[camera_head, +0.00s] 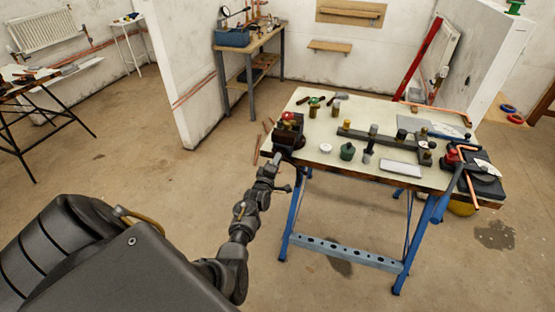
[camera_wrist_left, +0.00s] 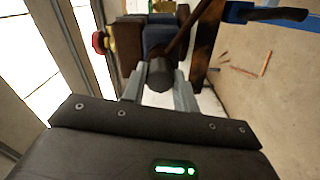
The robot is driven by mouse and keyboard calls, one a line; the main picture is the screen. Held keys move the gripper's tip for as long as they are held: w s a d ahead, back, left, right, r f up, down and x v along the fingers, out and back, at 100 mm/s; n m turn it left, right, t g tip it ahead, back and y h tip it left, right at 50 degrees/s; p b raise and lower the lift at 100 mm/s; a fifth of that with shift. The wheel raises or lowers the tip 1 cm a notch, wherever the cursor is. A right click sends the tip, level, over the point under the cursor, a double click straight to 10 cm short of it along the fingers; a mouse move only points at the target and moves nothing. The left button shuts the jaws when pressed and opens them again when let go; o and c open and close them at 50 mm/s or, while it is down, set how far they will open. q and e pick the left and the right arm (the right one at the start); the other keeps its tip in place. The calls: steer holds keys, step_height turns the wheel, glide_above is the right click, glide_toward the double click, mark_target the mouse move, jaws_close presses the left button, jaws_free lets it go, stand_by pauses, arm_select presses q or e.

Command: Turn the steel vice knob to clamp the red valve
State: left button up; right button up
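The vice (camera_head: 288,134) stands at the left end of the workbench, with the red valve (camera_head: 288,116) at its top. In the left wrist view the red part of the valve (camera_wrist_left: 98,41) shows at the upper left, beside the vice's dark jaws (camera_wrist_left: 130,40). The round steel knob (camera_wrist_left: 159,75) faces the wrist camera. My left gripper (camera_head: 277,158) is at the vice's near side; in the wrist view its two fingers (camera_wrist_left: 160,84) stand either side of the knob, seemingly with a slight gap. A dark bar passes behind the knob. My right gripper is not in view.
The workbench top (camera_head: 310,150) carries several fittings, a green pot (camera_head: 347,152) and a white block (camera_head: 401,169). Its blue legs (camera_head: 293,215) stand right of my arm. A second bench (camera_head: 262,45) is behind. The floor left of the workbench is mostly clear.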

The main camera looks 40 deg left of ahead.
arm_select(q)
jaws_close()
steer(key=m, duration=2)
steer(key=m+p, duration=0.1)
steer(key=m, duration=1)
steer(key=shift+f, duration=0.25)
steer(key=shift+o, duration=0.9)
jaws_free()
steer(key=shift+o, duration=0.8)
steer(key=shift+s+r, duration=0.15)
steer(key=shift+r, duration=0.05)
